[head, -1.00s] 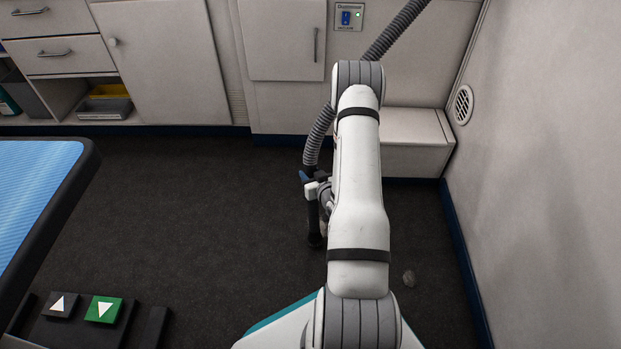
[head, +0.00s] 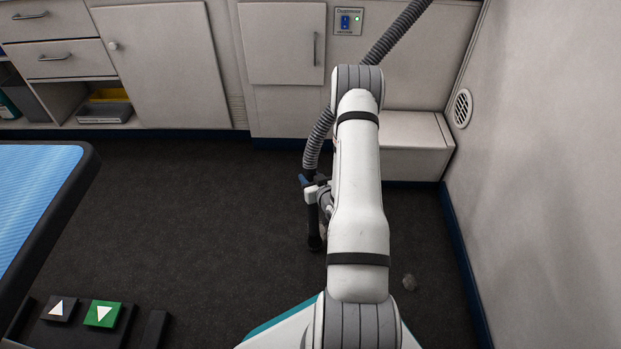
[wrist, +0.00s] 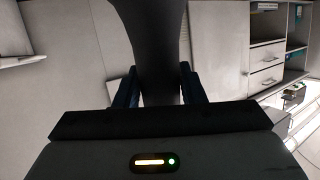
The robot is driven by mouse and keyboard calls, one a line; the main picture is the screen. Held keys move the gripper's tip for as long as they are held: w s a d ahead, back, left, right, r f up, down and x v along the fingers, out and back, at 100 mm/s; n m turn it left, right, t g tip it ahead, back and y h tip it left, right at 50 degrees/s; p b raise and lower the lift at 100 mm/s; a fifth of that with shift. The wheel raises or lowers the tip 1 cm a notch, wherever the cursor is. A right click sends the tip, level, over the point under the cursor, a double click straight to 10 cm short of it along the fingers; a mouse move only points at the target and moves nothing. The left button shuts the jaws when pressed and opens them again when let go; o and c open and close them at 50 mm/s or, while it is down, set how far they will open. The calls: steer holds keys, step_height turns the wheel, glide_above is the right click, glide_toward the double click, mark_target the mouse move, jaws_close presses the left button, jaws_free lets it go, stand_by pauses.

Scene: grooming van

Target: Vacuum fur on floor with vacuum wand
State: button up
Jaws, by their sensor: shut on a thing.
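My gripper (head: 312,190) is left of my forearm, low over the floor, and partly hidden by the arm. It is shut on the black vacuum wand (head: 314,228), whose lower end reaches down to or close to the floor; I cannot tell if it touches. A grey ribbed hose (head: 318,138) runs up from the wand behind my arm. In the wrist view, the dark wand (wrist: 158,45) stands between my two fingers (wrist: 160,88).
A blue-topped table (head: 35,200) is at the left, with two arrow pedals (head: 103,314) below it. Cabinets (head: 160,60) line the back, with a low white box (head: 412,143) at right. Floor between table and arm is clear.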

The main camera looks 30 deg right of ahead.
steer(key=shift+d, duration=0.15)
steer(key=shift+s+d+b, duration=0.1)
steer(key=shift+s+d, duration=0.25)
steer(key=shift+d, duration=0.4)
steer(key=shift+s+d+b, duration=0.1)
steer(key=shift+s+d, duration=0.25)
steer(key=shift+d, duration=0.35)
steer(key=shift+s+d+b, duration=0.1)
steer(key=shift+s+d, duration=0.25)
steer(key=shift+d, duration=0.4)
steer(key=w+a+b, duration=0.1)
steer(key=w, duration=0.6)
steer(key=shift+w+a+b, duration=0.2)
steer(key=shift+w+b, duration=0.1)
steer(key=shift+b, duration=0.05)
steer(key=shift+r, duration=0.15)
step_height(320, 180, up, 5)
steer(key=p, duration=0.3)
steer(key=shift+a, duration=0.1)
stand_by(1.0)
